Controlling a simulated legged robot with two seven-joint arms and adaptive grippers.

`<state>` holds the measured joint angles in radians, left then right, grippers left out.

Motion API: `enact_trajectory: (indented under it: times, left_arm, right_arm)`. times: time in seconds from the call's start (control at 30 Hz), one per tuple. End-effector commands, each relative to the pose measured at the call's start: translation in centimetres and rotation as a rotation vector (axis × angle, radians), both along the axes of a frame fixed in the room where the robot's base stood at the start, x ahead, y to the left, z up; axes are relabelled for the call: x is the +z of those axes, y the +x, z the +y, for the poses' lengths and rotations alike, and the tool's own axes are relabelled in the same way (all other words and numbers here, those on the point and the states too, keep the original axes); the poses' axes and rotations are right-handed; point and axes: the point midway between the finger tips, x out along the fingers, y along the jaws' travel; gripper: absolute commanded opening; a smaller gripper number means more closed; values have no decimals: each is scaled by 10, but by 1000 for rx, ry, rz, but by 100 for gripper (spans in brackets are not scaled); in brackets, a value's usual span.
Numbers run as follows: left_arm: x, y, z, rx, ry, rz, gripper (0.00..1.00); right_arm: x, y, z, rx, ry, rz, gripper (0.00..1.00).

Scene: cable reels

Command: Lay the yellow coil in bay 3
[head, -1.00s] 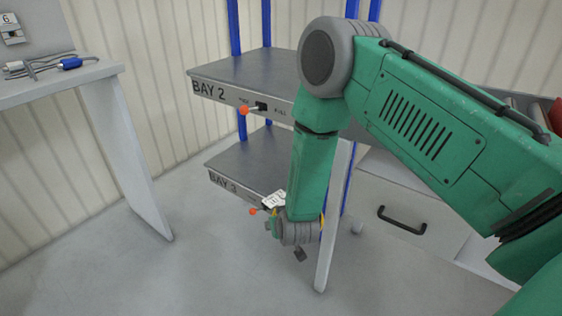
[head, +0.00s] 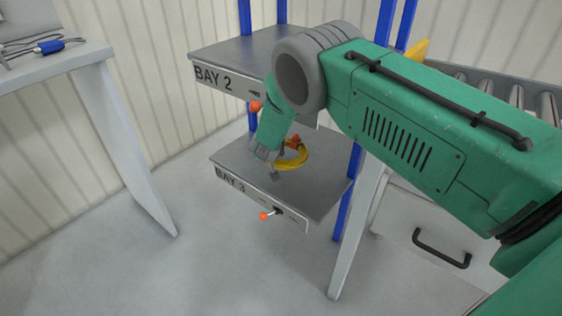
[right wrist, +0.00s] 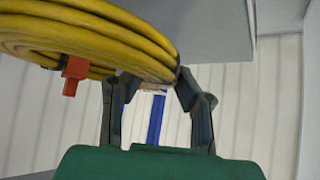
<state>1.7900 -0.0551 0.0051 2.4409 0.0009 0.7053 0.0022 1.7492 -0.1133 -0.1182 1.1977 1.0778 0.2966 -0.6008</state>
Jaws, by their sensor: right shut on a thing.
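The yellow coil (head: 293,160) is over the deck of bay 3 (head: 322,190), the lower shelf, with an orange-red piece on it. I cannot tell whether it touches the deck. In the right wrist view the coil (right wrist: 95,35) fills the upper left, with a red clip hanging from it. My right gripper (right wrist: 152,76) is shut on the coil's edge. In the head view my green arm reaches in from the right and its wrist partly hides the coil. My left gripper is not in view.
The bay 2 shelf (head: 225,55) is directly above, between blue uprights (head: 345,190). An orange-knobbed lever (head: 264,216) sticks out from bay 3's front edge. A grey table (head: 60,65) stands at left, a drawer with a black handle (head: 440,250) at right.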

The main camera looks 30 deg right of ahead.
Motion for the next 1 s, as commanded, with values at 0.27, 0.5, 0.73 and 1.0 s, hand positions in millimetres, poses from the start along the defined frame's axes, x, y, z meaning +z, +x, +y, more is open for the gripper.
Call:
enact_trajectory:
  times: [0.27,0.5,0.73,1.0]
  left_arm:
    - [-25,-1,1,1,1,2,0]
    - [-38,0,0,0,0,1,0]
    - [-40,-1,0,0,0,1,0]
    - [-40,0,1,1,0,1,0]
  right_arm:
    - [-54,0,-3,-1,5,1,0]
    - [-83,0,-3,-1,4,1,0]
    - [-90,0,-2,-1,4,2,0]
    - [-95,-1,-3,-1,6,4,32]
